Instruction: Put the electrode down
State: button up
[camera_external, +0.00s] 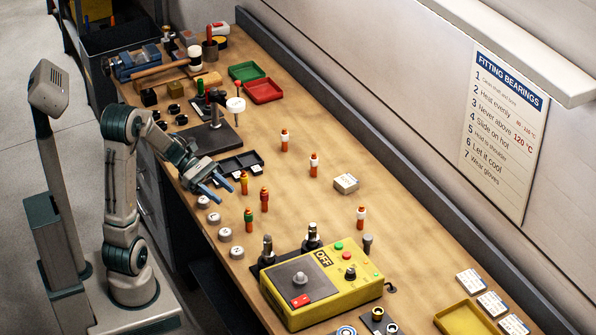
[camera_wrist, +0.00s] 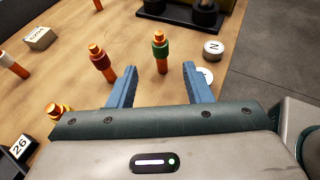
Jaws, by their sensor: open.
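The electrodes are short orange-copper sticks with coloured bands, standing upright on the wooden bench. The green-banded electrode (camera_external: 249,220) stands just ahead of my gripper (camera_external: 226,191); in the wrist view the electrode (camera_wrist: 161,52) appears between the two blue fingertips (camera_wrist: 158,70), slightly beyond them. The dark red-banded electrode (camera_external: 264,199) stands beside it, also in the wrist view (camera_wrist: 102,62). The yellow-banded electrode (camera_external: 244,183) is close to my gripper, partly cut off in the wrist view (camera_wrist: 58,111). My gripper is open, with nothing held between its fingers.
White-banded electrodes (camera_external: 314,165) stand farther across the bench. Round labelled discs (camera_external: 225,234) line the near edge. A black tray (camera_external: 238,166) lies behind my gripper. A yellow control box (camera_external: 330,292) stands toward the front. The bench middle is mostly clear.

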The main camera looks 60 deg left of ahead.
jog(key=s+d+m+g+y, duration=0.1)
jog(key=s+d+m, duration=0.1)
jog(key=m, duration=0.1)
jog(key=s+d+m+g+y, duration=0.1)
jog(key=s+d+m+g, duration=0.1)
jog(key=m, duration=0.1)
jog(key=s+d+f+m+g+y, duration=0.1)
jog(key=s+d+m+g, duration=0.1)
jog(key=d+m, duration=0.1)
jog(key=shift+d, duration=0.1)
jog(key=s+m+y, duration=0.1)
jog(key=m+y, duration=0.2)
jog(key=m, duration=0.2)
jog(key=s+r+m+y, duration=0.1)
jog(key=m+y, duration=0.2)
jog(key=m, duration=0.2)
jog(key=s+m+t+y, duration=0.1)
jog(key=s+m+y, duration=0.1)
jog(key=m, duration=0.3)
jog(key=shift+d+r+y, duration=0.15)
jog(key=shift+d+y, duration=0.25)
jog(key=shift+o, duration=0.3)
